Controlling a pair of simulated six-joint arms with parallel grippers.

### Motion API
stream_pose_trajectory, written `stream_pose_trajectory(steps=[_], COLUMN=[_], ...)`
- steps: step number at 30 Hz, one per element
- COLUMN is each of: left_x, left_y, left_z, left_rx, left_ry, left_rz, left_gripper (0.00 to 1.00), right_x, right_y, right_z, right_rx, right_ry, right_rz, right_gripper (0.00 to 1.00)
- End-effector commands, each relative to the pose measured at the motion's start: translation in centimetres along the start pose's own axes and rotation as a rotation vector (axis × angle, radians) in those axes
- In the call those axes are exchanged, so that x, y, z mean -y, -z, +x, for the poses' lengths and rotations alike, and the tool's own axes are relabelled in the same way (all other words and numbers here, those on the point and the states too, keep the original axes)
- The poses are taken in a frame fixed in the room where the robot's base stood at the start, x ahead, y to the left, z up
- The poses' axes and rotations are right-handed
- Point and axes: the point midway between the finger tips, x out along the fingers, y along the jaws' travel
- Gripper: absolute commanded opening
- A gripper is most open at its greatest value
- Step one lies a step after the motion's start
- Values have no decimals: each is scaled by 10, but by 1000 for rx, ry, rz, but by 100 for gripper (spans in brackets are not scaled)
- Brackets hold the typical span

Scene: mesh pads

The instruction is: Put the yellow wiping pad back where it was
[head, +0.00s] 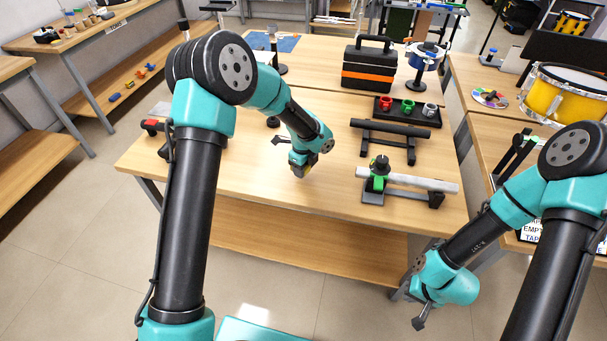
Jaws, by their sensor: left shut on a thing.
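My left gripper (302,166) points down over the middle of the wooden table. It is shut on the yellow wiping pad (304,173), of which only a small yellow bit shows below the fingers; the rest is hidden. I cannot tell whether the pad touches the tabletop. My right gripper (420,322) hangs low in front of the table's right front corner, away from the objects. Its fingers are too small to tell open from shut.
A stand with a grey tube and green clamp (378,183) is to the right, with a black rack (392,130) behind it. Further back are a tray of coloured cups (408,112) and a black-orange toolbox (368,66). The table's front middle (260,185) is clear.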

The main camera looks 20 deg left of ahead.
Motion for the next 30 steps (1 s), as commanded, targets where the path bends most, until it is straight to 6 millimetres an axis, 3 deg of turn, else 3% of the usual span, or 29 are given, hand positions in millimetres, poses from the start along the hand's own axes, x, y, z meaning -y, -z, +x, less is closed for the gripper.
stream_pose_trajectory(steps=[9,21,22,30], left_x=[-1,-1,-1,-1], left_y=[0,0,0,0], left_z=[33,37,36,36], left_rx=[-1,0,0,0], left_ry=[-2,-1,-1,-1], left_rz=[-1,0,0,0], left_gripper=[21,21,50,72], right_x=[0,0,0,0], right_y=[0,0,0,0], right_z=[0,0,0,0], right_rx=[0,0,0,0], right_ry=[0,0,0,0], right_rz=[0,0,0,0], right_gripper=[0,0,0,0])
